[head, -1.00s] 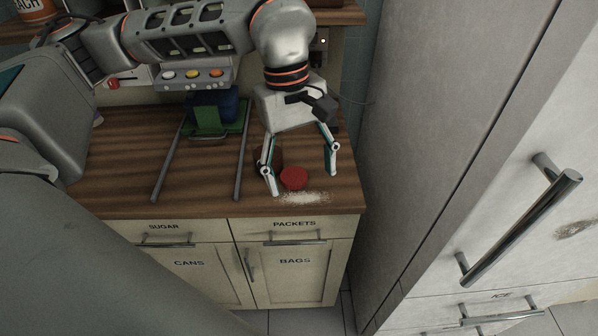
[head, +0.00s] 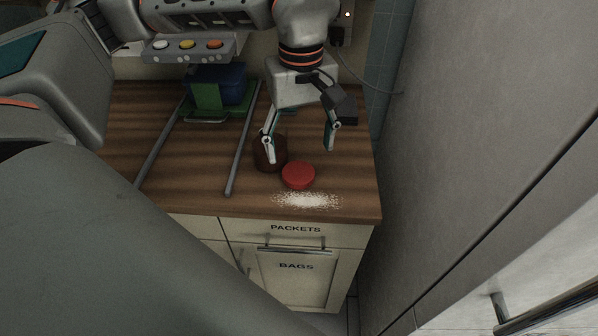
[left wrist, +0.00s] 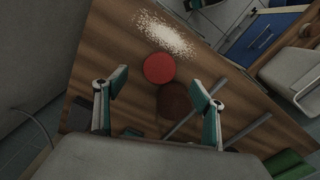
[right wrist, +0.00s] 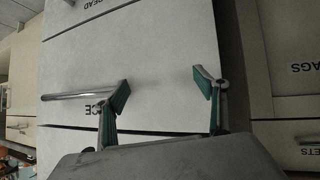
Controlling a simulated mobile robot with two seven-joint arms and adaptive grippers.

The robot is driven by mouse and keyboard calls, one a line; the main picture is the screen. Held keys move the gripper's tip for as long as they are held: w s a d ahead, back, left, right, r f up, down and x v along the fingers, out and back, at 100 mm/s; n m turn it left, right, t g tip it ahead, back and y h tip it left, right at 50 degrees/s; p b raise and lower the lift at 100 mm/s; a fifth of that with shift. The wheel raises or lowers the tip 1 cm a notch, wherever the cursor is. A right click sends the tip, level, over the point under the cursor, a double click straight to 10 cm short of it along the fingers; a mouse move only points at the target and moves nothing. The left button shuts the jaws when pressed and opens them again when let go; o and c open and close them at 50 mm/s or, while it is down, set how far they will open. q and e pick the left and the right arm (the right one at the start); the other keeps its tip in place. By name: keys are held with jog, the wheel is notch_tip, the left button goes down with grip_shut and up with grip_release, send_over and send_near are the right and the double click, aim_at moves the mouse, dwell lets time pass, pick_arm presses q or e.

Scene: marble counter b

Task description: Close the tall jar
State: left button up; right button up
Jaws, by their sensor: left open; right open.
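A round red lid (head: 298,175) sits near the counter's front edge; it also shows in the left wrist view (left wrist: 159,68). A dark brown round jar (head: 265,155) stands just behind and left of it, partly covered by a finger; the left wrist view shows it from above (left wrist: 174,101). I cannot tell how tall it is or whether its top is open. My left gripper (head: 301,153) is open and empty, its fingers apart above and behind the lid. My right gripper (right wrist: 162,82) is open and empty in front of pale cabinet fronts, away from the counter.
White powder (head: 308,201) is spilled in front of the lid. A green and blue object (head: 207,95) and two grey bars (head: 243,140) are left on the wooden counter (head: 345,190). A tall grey cabinet (head: 470,150) stands close on the right.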

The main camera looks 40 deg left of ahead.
aim_at(300, 176)
pick_arm(q)
jog(key=shift+f, duration=1.05)
jog(key=shift+f, duration=0.1)
notch_tip(300, 176, down, 5)
jog(key=shift+f+b, duration=0.1)
jog(key=shift+b, duration=0.25)
jog(key=c, duration=0.8)
